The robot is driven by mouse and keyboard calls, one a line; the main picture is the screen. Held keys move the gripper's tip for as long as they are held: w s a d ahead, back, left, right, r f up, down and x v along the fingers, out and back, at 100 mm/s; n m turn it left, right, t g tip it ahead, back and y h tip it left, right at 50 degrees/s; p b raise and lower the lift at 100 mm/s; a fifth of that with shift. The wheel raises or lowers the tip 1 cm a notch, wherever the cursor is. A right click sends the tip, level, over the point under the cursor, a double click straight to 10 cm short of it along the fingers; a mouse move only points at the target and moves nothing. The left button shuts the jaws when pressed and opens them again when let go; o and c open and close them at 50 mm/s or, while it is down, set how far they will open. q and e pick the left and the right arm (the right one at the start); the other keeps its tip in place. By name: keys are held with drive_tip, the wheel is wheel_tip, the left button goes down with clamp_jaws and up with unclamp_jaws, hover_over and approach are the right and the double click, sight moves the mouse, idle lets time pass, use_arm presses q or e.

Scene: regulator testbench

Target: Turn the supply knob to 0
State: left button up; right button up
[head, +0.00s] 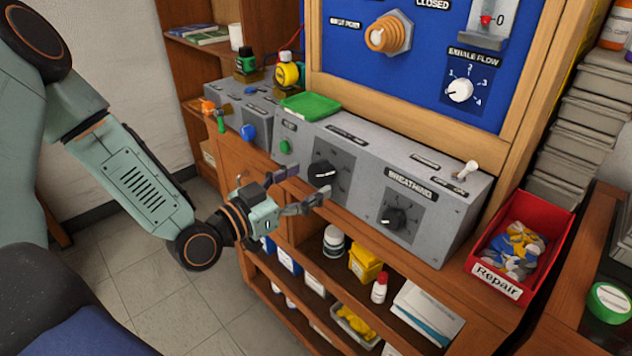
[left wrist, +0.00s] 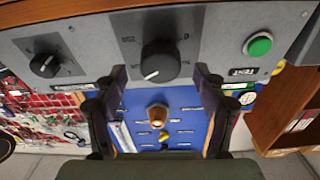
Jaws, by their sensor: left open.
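The black knob that I take for the supply knob (head: 322,173) sits on the front of the grey console; its label is too small to read surely. In the left wrist view this knob (left wrist: 160,62) has a white pointer mark at its lower left edge, and its scale marks are hard to read. My left gripper (head: 308,185) is open in front of this knob. In the left wrist view my left gripper (left wrist: 161,79) has one finger on each side below the knob, apparently apart from it. My right gripper is not in view.
A second black knob (head: 393,217), labelled BREATHING, is right of it on the console (head: 450,222). A green button (head: 285,147) is left of it, a toggle switch (head: 468,168) on top. A red Repair bin (head: 497,280) stands at the right. Shelves with bottles lie below.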

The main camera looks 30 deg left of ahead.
sight(315, 177)
use_arm(q)
drive_tip(key=shift+b+x, duration=0.3)
drive_tip(key=shift+x, duration=1.25)
drive_tip(key=shift+r, duration=0.1)
drive_tip(key=shift+s, duration=0.1)
drive_tip(key=shift+c, duration=0.7)
drive_tip(key=c, duration=1)
drive_tip(key=shift+b, duration=0.3)
